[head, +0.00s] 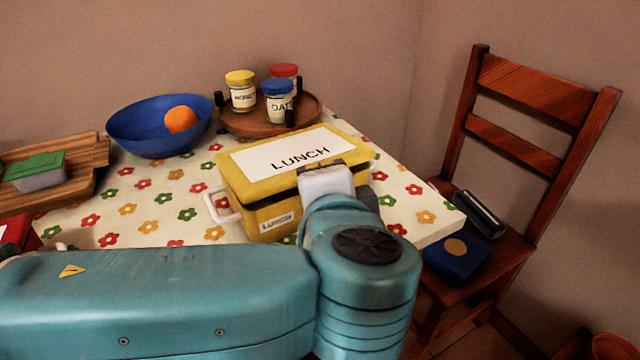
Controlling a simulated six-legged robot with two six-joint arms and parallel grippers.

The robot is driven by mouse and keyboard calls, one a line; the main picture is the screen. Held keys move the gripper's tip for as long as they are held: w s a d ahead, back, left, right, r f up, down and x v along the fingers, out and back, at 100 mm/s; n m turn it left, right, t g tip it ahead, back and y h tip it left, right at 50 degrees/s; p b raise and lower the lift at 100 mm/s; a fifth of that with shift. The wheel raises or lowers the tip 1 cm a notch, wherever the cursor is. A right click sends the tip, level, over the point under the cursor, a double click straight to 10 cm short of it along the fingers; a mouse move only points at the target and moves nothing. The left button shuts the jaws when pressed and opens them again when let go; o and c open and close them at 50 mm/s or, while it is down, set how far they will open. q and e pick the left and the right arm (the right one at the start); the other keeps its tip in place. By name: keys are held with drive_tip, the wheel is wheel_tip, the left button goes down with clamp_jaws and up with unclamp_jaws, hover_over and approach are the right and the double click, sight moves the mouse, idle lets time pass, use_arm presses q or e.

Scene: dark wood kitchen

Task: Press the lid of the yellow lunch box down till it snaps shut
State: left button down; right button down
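The yellow lunch box (262,214) stands on the flowered tablecloth at the middle of the head view. Its lid (243,187) carries a white label reading LUNCH and lies over the body. A dark band runs between the lid and the body along the front, so the lid looks slightly raised there. A white handle (222,206) sticks out at its left side. My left gripper (312,167) is at the lid's front edge, right of the middle; I cannot tell whether it touches. My wrist hides its fingers and the box's front right part. My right gripper is out of view.
Behind the box, a round wooden tray (240,124) holds several jars. A blue bowl (150,140) with an orange (181,120) stands behind left. A wooden board (84,160) with a green-lidded container (38,172) is far left. A chair (535,140) stands right.

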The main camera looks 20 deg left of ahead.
use_arm(q)
drive_tip(key=shift+f, duration=0.2)
drive_tip(key=c, duration=1.3)
unclamp_jaws()
drive_tip(key=shift+r, duration=0.1)
